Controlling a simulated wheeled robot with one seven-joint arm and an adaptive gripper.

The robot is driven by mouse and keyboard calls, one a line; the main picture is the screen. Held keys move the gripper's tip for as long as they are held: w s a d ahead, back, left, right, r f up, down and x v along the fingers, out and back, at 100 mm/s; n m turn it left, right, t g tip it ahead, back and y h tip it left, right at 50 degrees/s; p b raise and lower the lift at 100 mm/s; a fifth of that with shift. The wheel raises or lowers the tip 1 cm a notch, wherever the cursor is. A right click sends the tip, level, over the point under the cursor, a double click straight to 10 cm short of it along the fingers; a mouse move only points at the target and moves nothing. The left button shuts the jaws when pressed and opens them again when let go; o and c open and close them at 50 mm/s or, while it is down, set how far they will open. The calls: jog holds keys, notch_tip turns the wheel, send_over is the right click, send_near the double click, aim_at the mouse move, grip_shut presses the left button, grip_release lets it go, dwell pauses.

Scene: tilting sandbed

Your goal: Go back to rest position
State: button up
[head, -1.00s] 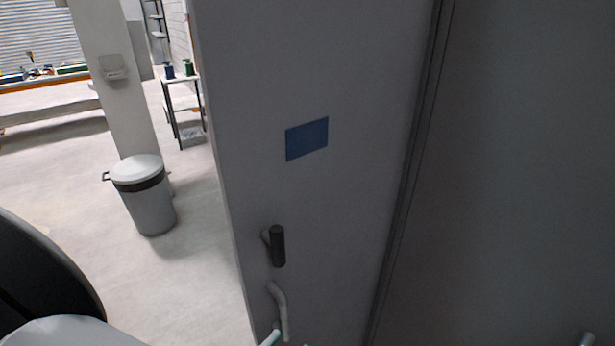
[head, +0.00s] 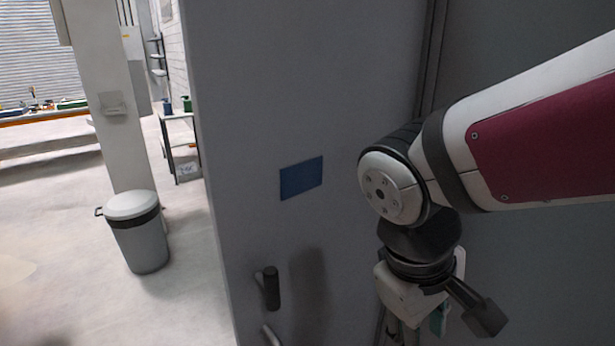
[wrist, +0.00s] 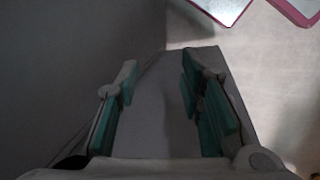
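My gripper (wrist: 160,95) points downward in the wrist view, its two teal-padded fingers spread apart with nothing held between them. In the head view my arm reaches in from the right, with the wrist in front of the grey panels; the gripper's fingertips are largely cut off at the bottom edge. A grey door-like panel (head: 235,120) with a blue plate (head: 301,178) stands to the left of my arm. A dark handle (head: 270,288) is low on this panel, left of my wrist. I cannot tell whether the gripper touches the panel.
A grey bin (head: 138,240) with a white lid stands on the floor at left, by a pillar (head: 110,100). A small table (head: 178,118) is behind it. A long bench (head: 50,130) is at the far left. Floor between bin and panel is clear.

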jog(key=s+d+r+m+t+y, duration=0.2)
jog(key=d+r+m+t+y, duration=0.1)
jog(key=r+m, duration=0.3)
notch_tip(320, 180, up, 3)
jog(key=shift+d+f+t+p, duration=0.15)
jog(key=shift+d+t+p, duration=0.2)
jog(key=shift+d+t, duration=0.55)
jog(key=shift+s, duration=0.1)
